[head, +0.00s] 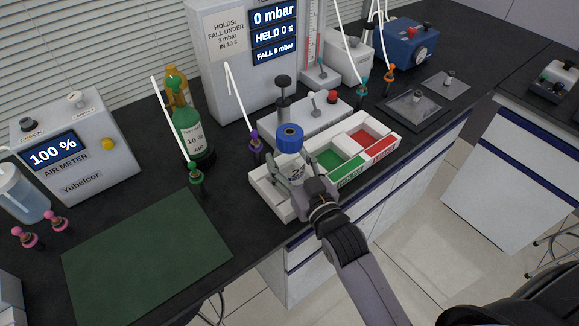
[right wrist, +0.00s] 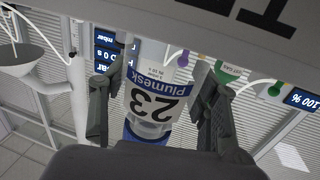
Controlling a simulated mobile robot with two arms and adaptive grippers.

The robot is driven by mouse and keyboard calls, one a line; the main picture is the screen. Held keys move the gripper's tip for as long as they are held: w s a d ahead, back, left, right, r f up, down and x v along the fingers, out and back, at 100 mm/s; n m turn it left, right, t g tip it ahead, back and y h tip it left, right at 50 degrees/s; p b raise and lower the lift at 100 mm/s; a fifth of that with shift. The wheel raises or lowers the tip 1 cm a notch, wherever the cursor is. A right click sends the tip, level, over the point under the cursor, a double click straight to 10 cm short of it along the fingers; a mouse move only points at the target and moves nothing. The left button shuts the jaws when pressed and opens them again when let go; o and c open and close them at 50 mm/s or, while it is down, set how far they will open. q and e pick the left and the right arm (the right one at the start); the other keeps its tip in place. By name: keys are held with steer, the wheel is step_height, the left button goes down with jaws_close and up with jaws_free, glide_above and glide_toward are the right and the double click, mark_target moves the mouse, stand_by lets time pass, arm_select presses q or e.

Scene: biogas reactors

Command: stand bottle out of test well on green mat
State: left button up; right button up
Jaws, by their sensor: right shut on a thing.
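The bottle has a blue cap (head: 289,136) and a clear body, and stands roughly upright in my right gripper (head: 297,178). In the right wrist view the bottle's label (right wrist: 155,95) reads "Plumesk 23", upside down, between the two fingers of my right gripper (right wrist: 158,108). The green mat (head: 145,255) lies flat and bare on the black bench at lower left. The white block (head: 310,120) with a black knob and a small lever, possibly the test well's, is behind the bottle. My left gripper is not in view.
The tray (head: 262,190) has green and red compartments. Between it and the mat stand a green bottle (head: 188,135), a green-based hose fitting (head: 196,175) and a purple one (head: 255,145).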

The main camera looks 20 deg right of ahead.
steer(key=shift+f, duration=1)
steer(key=shift+f, duration=0.1)
steer(key=shift+f, duration=0.1)
steer(key=o, duration=1.3)
